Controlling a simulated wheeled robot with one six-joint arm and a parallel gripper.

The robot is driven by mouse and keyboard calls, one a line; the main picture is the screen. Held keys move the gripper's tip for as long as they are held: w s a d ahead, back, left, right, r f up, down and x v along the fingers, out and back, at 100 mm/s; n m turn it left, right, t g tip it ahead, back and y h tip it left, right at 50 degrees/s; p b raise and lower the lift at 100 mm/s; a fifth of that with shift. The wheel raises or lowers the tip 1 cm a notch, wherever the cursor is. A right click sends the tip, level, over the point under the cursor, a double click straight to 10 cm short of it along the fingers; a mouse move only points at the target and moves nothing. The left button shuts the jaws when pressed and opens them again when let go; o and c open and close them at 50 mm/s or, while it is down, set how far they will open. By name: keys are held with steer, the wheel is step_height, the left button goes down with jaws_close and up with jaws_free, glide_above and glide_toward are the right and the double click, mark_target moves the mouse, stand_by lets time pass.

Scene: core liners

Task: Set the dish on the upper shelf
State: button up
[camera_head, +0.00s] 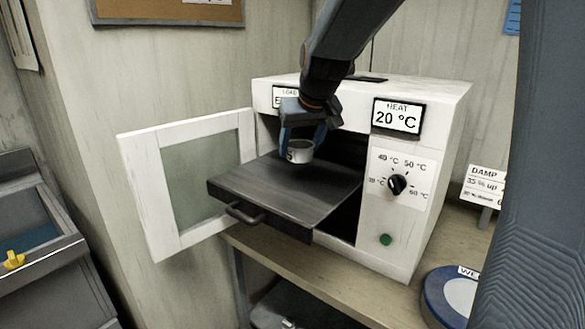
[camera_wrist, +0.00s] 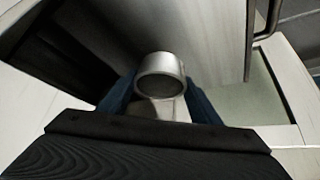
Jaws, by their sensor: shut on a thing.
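My gripper (camera_head: 303,141) is shut on a small metal dish (camera_head: 299,152), with a blue finger on each side of it. The dish also shows between the fingers in the wrist view (camera_wrist: 160,75). It is over the rear part of a dark pulled-out shelf (camera_head: 285,195), near the oven opening. I cannot tell whether the dish touches the shelf or hangs just above it. The shelf has a handle (camera_head: 245,214) at its front. The inside of the oven behind and below the shelf is dark, and no second shelf can be made out.
The white oven (camera_head: 425,165) reads 20 °C; its dial (camera_head: 397,184) and green button (camera_head: 385,239) are right of the opening. Its glass-paned door (camera_head: 155,200) stands open to the left. A round blue-rimmed item (camera_head: 433,296) lies on the bench at the lower right.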

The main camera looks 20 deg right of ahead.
mark_target(294, 157)
steer(key=f, duration=0.1)
steer(key=a+f, duration=0.1)
steer(key=f, duration=0.1)
steer(key=shift+a+p, duration=0.25)
steer(key=shift+p, duration=0.05)
steer(key=shift+f+p, duration=0.4)
steer(key=shift+f, duration=1.4)
steer(key=shift+f, duration=0.1)
steer(key=o, duration=1.2)
steer(key=shift+o, duration=0.2)
steer(key=shift+r, duration=0.35)
steer(key=b+v, duration=0.2)
steer(key=v, duration=0.9)
steer(key=shift+s+d+r, duration=0.1)
steer(key=shift+s+r, duration=0.05)
